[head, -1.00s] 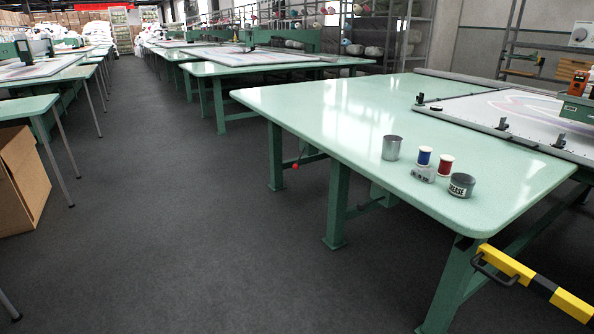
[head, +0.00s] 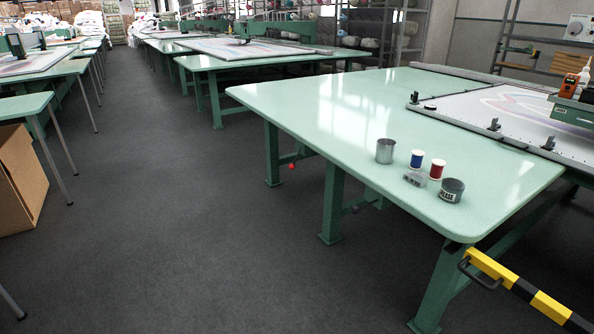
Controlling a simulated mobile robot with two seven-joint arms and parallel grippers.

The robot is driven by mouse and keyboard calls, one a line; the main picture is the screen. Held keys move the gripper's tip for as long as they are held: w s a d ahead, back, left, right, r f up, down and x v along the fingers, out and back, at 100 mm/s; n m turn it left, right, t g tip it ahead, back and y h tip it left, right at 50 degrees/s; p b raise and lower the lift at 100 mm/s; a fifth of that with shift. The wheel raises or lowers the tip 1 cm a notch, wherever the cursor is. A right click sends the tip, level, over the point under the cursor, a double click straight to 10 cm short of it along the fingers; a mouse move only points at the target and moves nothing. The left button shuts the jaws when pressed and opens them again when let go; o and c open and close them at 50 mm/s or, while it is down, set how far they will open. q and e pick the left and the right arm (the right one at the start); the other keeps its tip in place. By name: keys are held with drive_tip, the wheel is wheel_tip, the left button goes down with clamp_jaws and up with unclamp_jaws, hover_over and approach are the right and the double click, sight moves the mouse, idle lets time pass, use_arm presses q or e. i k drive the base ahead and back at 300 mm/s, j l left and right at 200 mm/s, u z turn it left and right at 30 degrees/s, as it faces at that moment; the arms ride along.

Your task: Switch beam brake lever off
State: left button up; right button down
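A small red knob (head: 291,166) shows beneath the near green table (head: 300,110), by its left side between two legs. It may be the end of the beam brake lever, but it is too small to tell, and its shaft and position cannot be made out. Neither of my grippers is in view.
A yellow and black striped bar (head: 530,292) with a dark handle juts out at lower right. The table bears a grey tin (head: 385,150), blue (head: 417,158) and red (head: 437,168) spools and a grease can (head: 451,189). A cardboard box (head: 20,180) stands left. The grey floor (head: 180,220) between is clear.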

sight(291, 166)
drive_tip(key=i+j+z, duration=0.35)
drive_tip(key=i+j, duration=2.25)
